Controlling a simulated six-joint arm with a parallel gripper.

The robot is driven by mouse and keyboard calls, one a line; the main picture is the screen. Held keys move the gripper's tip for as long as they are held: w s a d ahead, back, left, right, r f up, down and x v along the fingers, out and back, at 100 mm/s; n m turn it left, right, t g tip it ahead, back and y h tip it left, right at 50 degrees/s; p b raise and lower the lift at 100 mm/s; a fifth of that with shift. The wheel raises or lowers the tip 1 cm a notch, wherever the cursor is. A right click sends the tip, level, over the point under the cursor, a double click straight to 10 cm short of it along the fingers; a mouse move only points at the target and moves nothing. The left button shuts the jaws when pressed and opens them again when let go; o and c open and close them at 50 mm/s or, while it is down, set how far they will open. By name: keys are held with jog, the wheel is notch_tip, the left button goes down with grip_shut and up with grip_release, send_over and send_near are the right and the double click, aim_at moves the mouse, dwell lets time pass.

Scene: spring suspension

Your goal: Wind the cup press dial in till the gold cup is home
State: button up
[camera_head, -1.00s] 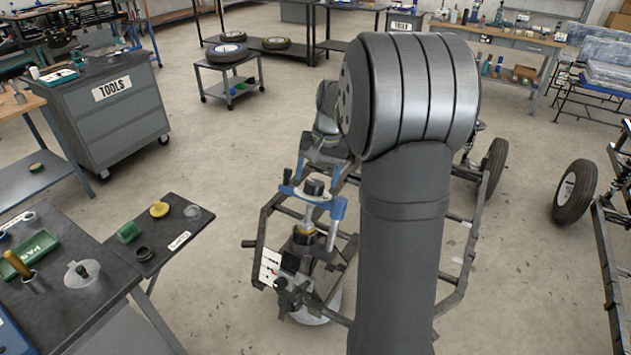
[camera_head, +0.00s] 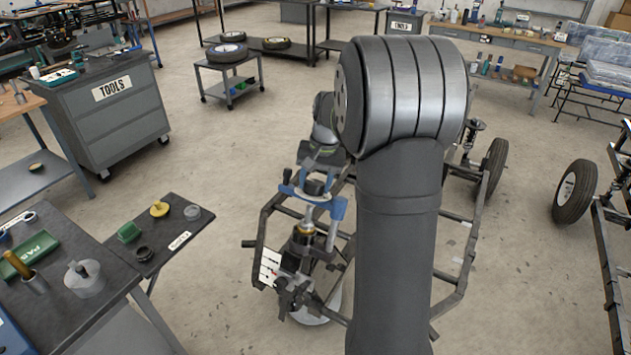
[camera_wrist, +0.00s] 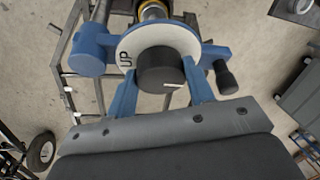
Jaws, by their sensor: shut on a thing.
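The cup press (camera_head: 337,208) is a blue frame standing upright over the strut on the chassis. Its white dial (camera_wrist: 128,48), marked UP, has a black knob (camera_wrist: 160,68) with a white line in the middle. My gripper (camera_wrist: 160,78) is shut on the knob, with one blue finger at each side. In the head view my gripper (camera_head: 317,178) is at the top of the press, and the dial is partly hidden. The gold cup (camera_head: 304,227) is under the press; it also shows beyond the dial in the wrist view (camera_wrist: 152,7). Its seating is too small to judge.
A black side handle (camera_wrist: 228,77) sticks out right of the dial in the wrist view. Chassis rails (camera_head: 455,268) surround the strut. A dark bench (camera_head: 75,245) with a green tray (camera_head: 32,254) stands at left.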

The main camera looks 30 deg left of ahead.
jog(key=o, duration=1)
jog(key=shift+r, duration=0.1)
jog(key=r, duration=0.5)
jog(key=d+r, duration=0.1)
jog(key=r, duration=0.5)
jog(key=w+d+r, duration=0.1)
jog(key=r, duration=0.5)
jog(key=shift+w+d, duration=0.1)
jog(key=shift+d, duration=0.1)
jog(key=shift+f, duration=0.1)
jog(key=f, duration=0.5)
jog(key=a+f, duration=0.1)
jog(key=f, duration=0.5)
jog(key=s+a+f, duration=0.1)
jog(key=f, duration=0.5)
jog(key=shift+s+a+f, duration=0.1)
jog(key=shift+a, duration=0.15)
